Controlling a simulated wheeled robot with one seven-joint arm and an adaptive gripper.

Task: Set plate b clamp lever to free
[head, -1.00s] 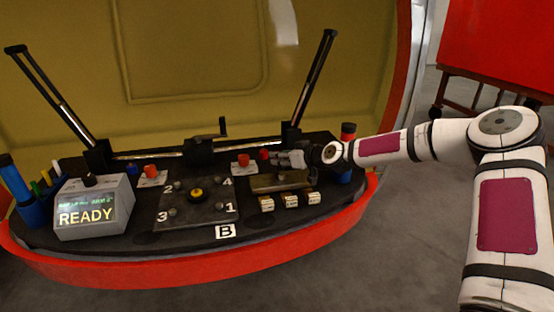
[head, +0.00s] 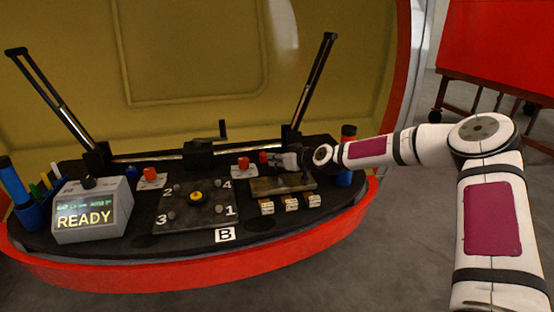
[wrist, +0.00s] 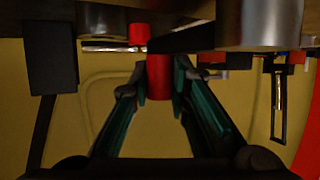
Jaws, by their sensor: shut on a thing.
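Plate B (head: 190,216) is a dark plate with bolts, numbers 1 to 4 and a yellow-topped centre knob (head: 196,197); a "B" label (head: 225,234) is in front. Red knobs on white blocks stand behind its left (head: 151,173) and right (head: 243,161). My gripper (head: 272,158), just right of the right block, is shut on a red cylindrical grip (head: 264,157). In the wrist view this red grip (wrist: 158,75) sits between the two green-lined fingers, with another red knob (wrist: 138,35) beyond. I cannot tell how the held grip joins the clamp or its lever position.
A display box (head: 92,211) reading READY stands at the left, beside a blue cup (head: 28,215) of pens. A brass-coloured block (head: 283,185) and several small labelled blocks (head: 291,202) lie below my gripper. A black gantry (head: 198,155) spans the back.

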